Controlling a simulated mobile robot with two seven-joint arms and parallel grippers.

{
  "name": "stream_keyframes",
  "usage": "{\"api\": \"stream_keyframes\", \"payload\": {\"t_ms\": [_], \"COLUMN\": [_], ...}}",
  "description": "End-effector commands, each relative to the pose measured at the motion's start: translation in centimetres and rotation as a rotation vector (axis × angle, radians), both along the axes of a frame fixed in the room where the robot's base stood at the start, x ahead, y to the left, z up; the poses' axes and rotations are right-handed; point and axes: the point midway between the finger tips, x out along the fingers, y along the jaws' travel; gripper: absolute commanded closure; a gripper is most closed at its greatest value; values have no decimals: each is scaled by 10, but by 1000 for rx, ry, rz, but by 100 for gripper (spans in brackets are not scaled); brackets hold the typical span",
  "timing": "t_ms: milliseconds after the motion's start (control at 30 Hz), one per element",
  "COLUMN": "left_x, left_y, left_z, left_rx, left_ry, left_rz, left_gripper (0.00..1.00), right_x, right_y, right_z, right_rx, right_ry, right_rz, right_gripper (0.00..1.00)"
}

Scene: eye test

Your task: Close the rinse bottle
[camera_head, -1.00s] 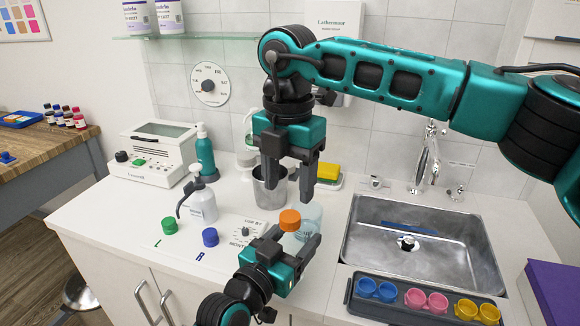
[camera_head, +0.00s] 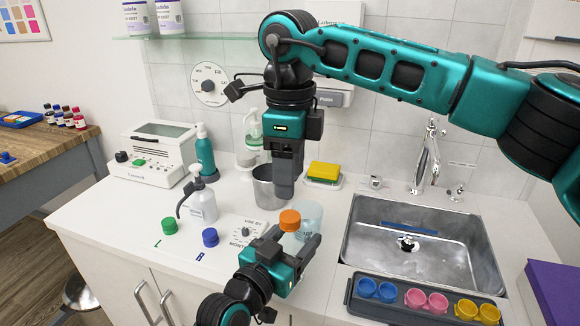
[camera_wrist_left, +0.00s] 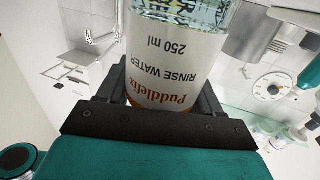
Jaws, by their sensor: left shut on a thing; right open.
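The rinse bottle (camera_wrist_left: 175,55) shows in the left wrist view, with a white "Puddlefix rinse water" label that reads upside down. My left gripper (camera_head: 289,242) is shut around it, low over the counter. In the head view, an orange cap (camera_head: 290,221) shows at the bottle's top between the fingers; how firmly it sits is unclear. My right gripper (camera_head: 285,193) points down just above the cap in the picture, seen edge-on, so the gap between its open fingers is hidden. Nothing shows held in it.
A clear vessel (camera_head: 312,214) stands just behind the orange cap. A metal cup (camera_head: 264,188) is behind my right gripper. The sink (camera_head: 420,245) and a tray of cups (camera_head: 395,303) are right.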

Motion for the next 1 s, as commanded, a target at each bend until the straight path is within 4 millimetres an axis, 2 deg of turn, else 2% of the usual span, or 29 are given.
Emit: {"api": "stream_keyframes", "payload": {"t_ms": [100, 267, 700, 867, 1000], "left_x": [0, 0, 0, 0, 0], "left_y": [0, 0, 0, 0, 0], "left_z": [-1, -1, -1, -1, -1], "left_rx": [1, 1, 1, 1, 1], "left_ry": [1, 1, 1, 1, 1], "left_rz": [0, 0, 0, 0, 0], "left_gripper": [100, 100, 100, 100, 100], "right_x": [0, 0, 0, 0, 0], "right_y": [0, 0, 0, -1, -1], "right_z": [1, 3, 2, -10, -32], "right_rx": [0, 0, 0, 0, -1], "right_ry": [0, 0, 0, 3, 3], "right_rz": [157, 284, 320, 319, 319], "right_gripper": [42, 42, 42, 42, 42]}}
